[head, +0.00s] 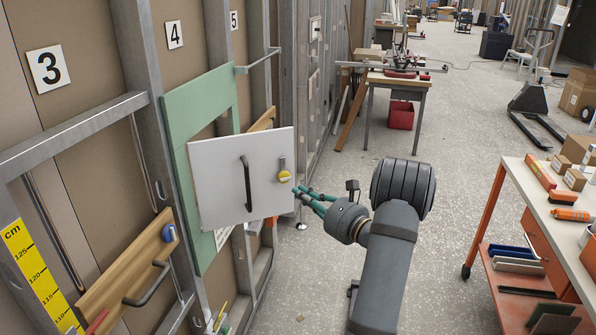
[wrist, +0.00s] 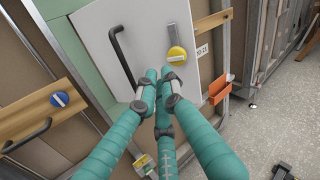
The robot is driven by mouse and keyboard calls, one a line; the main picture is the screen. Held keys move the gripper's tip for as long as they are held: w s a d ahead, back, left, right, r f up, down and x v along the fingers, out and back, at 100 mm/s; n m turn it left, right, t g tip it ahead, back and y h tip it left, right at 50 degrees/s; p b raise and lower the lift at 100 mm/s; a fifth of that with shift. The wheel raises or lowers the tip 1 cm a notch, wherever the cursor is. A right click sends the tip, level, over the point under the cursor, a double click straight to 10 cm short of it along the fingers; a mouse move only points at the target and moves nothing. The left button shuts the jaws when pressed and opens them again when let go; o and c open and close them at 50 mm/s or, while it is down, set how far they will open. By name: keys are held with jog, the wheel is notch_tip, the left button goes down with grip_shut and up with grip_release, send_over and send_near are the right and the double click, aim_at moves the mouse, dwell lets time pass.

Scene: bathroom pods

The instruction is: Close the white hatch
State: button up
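The white hatch (head: 222,178) is a flat panel standing open, swung out at an angle from the green frame (head: 185,120) on the wall at left. Its face bears a black bar handle (head: 246,184) and a yellow round knob (head: 284,176) with a grey lever. The hatch also shows in the wrist view (wrist: 102,52). My gripper (head: 302,195), with teal fingers, is beside the hatch's right edge, below the knob. In the wrist view, its fingertips (wrist: 160,82) are close together with nothing between them, below the yellow knob (wrist: 177,55). I cannot tell whether they touch the panel.
A wooden board (head: 130,270) with a blue knob and a dark handle is at lower left, near metal rails. An orange-framed cart (head: 510,190) with boxes stands at right. A workbench (head: 395,80) stands farther back. The floor between is clear.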

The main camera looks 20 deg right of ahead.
jog(key=a+m, duration=0.3)
jog(key=shift+s+r+h, duration=0.15)
jog(key=shift+r+h, duration=0.05)
jog(key=shift+h, duration=0.1)
grip_shut()
jog(key=s+d+m+t+h, duration=0.1)
jog(key=d+m+h, duration=0.2)
jog(key=m, duration=0.9)
jog(key=s+d+m+h, duration=0.2)
jog(key=d+m, duration=0.1)
jog(key=m, duration=0.9)
jog(key=w+p, duration=0.5)
jog(key=w, duration=0.9)
jog(key=shift+a, duration=0.3)
